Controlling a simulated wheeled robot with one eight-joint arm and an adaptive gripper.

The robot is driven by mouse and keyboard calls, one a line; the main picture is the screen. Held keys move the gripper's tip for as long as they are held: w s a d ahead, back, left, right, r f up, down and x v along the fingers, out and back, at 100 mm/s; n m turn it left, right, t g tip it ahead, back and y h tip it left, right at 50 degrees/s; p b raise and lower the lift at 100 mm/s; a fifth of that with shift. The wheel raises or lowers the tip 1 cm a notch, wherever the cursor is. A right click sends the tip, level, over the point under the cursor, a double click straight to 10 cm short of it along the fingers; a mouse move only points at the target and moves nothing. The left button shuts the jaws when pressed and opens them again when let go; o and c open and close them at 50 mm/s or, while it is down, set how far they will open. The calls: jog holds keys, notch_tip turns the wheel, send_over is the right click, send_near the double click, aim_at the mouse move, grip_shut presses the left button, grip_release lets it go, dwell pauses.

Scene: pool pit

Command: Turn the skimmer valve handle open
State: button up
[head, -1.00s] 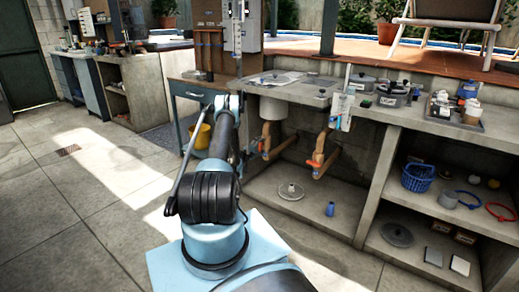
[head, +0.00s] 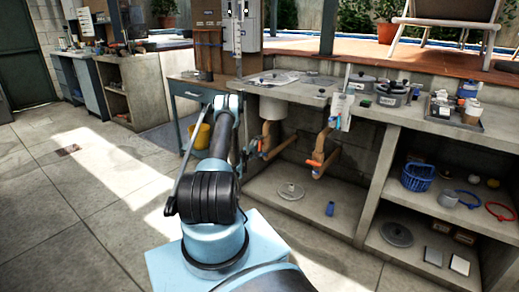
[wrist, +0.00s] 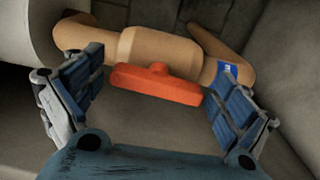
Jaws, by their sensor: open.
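In the wrist view, the orange valve handle (wrist: 155,84) sits on a tan valve and pipe (wrist: 158,50) with a blue label at the right. The handle runs left to right, roughly along the pipe. My gripper (wrist: 155,92) is open, one finger at each side of the handle, with visible gaps.
The white canister (head: 272,107) hangs under the counter (head: 292,92), left of the pipes. A round lid (head: 290,191) and a blue object (head: 330,209) lie on the floor of the bay. Shelves with a blue basket (head: 417,177) stand at the right.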

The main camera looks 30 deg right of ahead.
jog(key=v, duration=0.7)
jog(key=shift+a, duration=0.2)
jog(key=shift+s, duration=0.1)
